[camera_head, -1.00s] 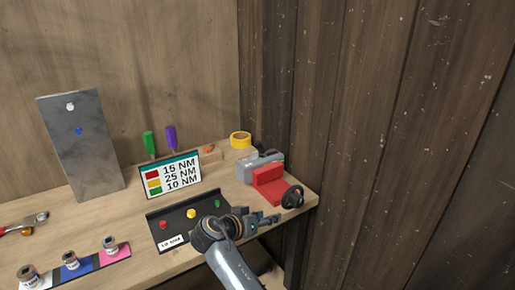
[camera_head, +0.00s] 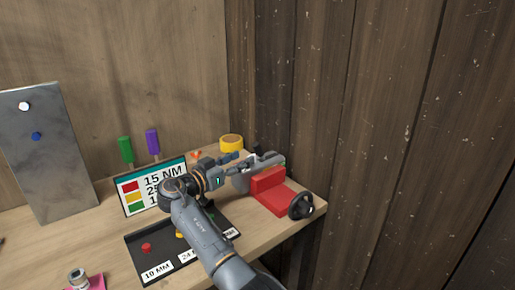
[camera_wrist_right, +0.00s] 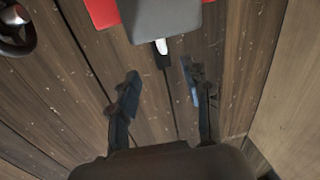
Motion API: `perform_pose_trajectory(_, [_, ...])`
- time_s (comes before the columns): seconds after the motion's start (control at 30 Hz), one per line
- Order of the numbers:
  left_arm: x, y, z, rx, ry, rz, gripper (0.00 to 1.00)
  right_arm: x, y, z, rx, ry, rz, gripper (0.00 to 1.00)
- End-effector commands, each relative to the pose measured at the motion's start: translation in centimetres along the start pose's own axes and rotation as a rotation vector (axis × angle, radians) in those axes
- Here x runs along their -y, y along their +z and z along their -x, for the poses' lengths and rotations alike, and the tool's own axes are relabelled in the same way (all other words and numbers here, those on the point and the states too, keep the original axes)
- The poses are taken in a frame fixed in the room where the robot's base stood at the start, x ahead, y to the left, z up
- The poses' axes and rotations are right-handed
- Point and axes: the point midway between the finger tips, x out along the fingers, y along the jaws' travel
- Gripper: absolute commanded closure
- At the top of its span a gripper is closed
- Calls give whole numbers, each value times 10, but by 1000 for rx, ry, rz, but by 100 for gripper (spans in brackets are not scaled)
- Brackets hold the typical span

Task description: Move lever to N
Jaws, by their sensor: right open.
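In the right wrist view, a small white lever-like tip (camera_wrist_right: 162,46) sticks out from the grey housing (camera_wrist_right: 165,18) beside a red block. A dark slot or strip lies just below the tip. I cannot read any letter marks near it. The grey housing also shows in the head view (camera_head: 242,180), partly hidden by my gripper. My right gripper (camera_head: 236,163) is open and empty, in front of the housing at its left side. In the wrist view its fingertips (camera_wrist_right: 160,72) are spread to either side below the white tip, apart from it. My left gripper is not in view.
The red block (camera_head: 270,188) and a black handwheel (camera_head: 301,205) stand at the bench's right corner. A yellow tape roll (camera_head: 231,142) is behind. The wooden wall bounds the right.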

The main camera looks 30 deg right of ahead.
Motion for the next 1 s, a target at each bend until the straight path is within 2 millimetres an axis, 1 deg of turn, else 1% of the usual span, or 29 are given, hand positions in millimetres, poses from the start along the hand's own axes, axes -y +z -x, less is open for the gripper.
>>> perform_pose_trajectory(0.03, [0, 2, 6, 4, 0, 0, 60, -1, -3, -13, 0, 4, 2, 52])
perform_pose_trajectory(0.17, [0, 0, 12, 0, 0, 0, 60, -1, -3, -40, 0, 3, 1, 52])
perform_pose_trajectory(0.3, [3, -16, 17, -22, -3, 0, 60, -1, -2, -64, 1, 2, 2, 52])
perform_pose_trajectory(0.4, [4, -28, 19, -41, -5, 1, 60, 0, -1, -75, 1, 1, 2, 52])
perform_pose_trajectory(0.47, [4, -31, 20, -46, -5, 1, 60, 0, -1, -80, 1, 0, 1, 52])
perform_pose_trajectory(0.57, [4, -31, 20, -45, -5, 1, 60, 0, 0, -84, 2, 0, 0, 52])
perform_pose_trajectory(0.83, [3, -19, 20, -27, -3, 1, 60, 0, 0, -85, 2, 0, 0, 52])
perform_pose_trajectory(0.87, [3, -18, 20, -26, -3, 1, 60, 0, 0, -85, 2, 0, 0, 56])
perform_pose_trajectory(0.9, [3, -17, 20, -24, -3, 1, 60, 0, 0, -85, 2, 0, 0, 64])
perform_pose_trajectory(0.97, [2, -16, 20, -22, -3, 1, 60, 0, 0, -85, 2, 0, 0, 76])
perform_pose_trajectory(1.0, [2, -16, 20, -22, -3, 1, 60, 0, 0, -85, 2, 0, 0, 84])
